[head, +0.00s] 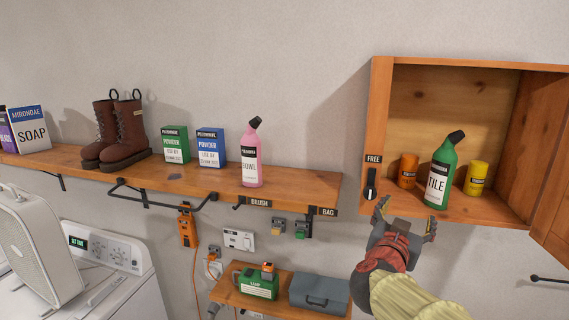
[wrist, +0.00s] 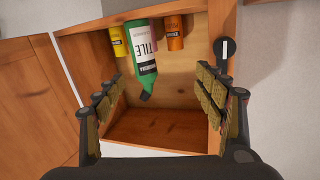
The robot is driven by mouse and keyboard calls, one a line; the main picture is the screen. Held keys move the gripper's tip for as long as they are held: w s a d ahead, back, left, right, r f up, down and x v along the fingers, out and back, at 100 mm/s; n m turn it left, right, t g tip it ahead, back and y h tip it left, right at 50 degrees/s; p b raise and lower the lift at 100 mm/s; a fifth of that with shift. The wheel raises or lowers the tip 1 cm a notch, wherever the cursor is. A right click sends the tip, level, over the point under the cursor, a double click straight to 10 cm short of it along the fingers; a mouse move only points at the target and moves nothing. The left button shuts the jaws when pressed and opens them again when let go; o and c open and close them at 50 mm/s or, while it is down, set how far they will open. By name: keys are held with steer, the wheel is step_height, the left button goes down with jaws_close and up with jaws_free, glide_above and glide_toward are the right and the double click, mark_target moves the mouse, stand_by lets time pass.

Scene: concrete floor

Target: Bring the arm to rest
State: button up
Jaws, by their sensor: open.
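My gripper (head: 405,218) is open and empty, below and in front of the open wooden cabinet (head: 380,115) in the head view. In the wrist view my gripper (wrist: 165,110) has its two padded fingers spread wide, with the cabinet beyond them. A green TILE bottle (head: 440,172) with a black cap stands upright in the cabinet. It also shows, inverted, between the fingers in the wrist view (wrist: 144,62), apart from both. My arm reaches up from the lower right of the head view.
An orange can (head: 407,170) and a yellow can (head: 477,178) flank the bottle. The cabinet door (head: 555,215) hangs open at right. A wall shelf (head: 200,180) holds boots, boxes and a pink bottle (head: 251,155). A lower shelf (head: 280,298) carries a green box and a grey case.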

steer(key=w+a+f+n+y, duration=0.25)
steer(key=a+f+y, duration=0.35)
steer(key=a, duration=0.4)
steer(key=s+a+f+n+g+y+b, duration=0.5)
steer(key=s+a+f, duration=0.4)
steer(key=s+f, duration=0.35)
steer(key=s+d+f+g+b, duration=0.2)
steer(key=s+d+f+b, duration=0.2)
steer(key=s+f+b, duration=0.5)
steer(key=s+d+f+g+h+b, duration=0.1)
steer(key=s+d+f+g+b, duration=0.1)
steer(key=s+d+f+b, duration=0.3)
steer(key=s+f+b, duration=0.4)
steer(key=s+f, duration=0.2)
steer(key=f, duration=0.3)
steer(key=shift+h, duration=0.3)
steer(key=shift+s+d, duration=0.1)
steer(key=shift+d, duration=0.05)
steer(key=shift+c, duration=0.3)
